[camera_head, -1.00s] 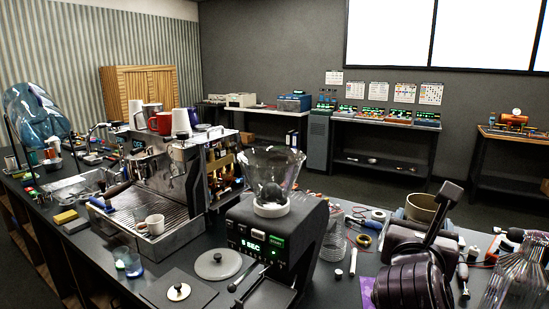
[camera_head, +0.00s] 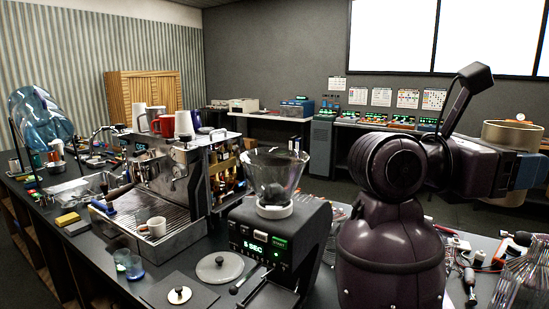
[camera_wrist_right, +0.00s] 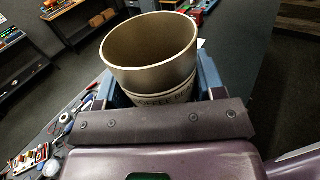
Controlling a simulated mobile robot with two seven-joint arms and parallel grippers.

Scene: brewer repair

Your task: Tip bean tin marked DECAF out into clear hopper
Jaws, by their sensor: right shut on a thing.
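The bean tin (camera_head: 512,137) is a tan, open-topped cylinder at the right of the head view, held up off the bench and roughly upright. My right gripper (camera_head: 528,170) is shut on it, with blue fingers around its side. In the right wrist view the tin (camera_wrist_right: 150,50) shows a pale band with partly hidden lettering; I cannot read DECAF. Its inner wall shows but no beans do. The clear hopper (camera_head: 275,170) is a funnel on top of the black grinder (camera_head: 278,240), left of the tin and well apart from it, with something dark inside. My left gripper is not in view.
An espresso machine (camera_head: 172,175) with cups on top stands left of the grinder. A round grey lid (camera_head: 220,267) lies in front. Loose tools and a ribbed glass vessel (camera_head: 520,282) are at the right of the bench. Air above the hopper is clear.

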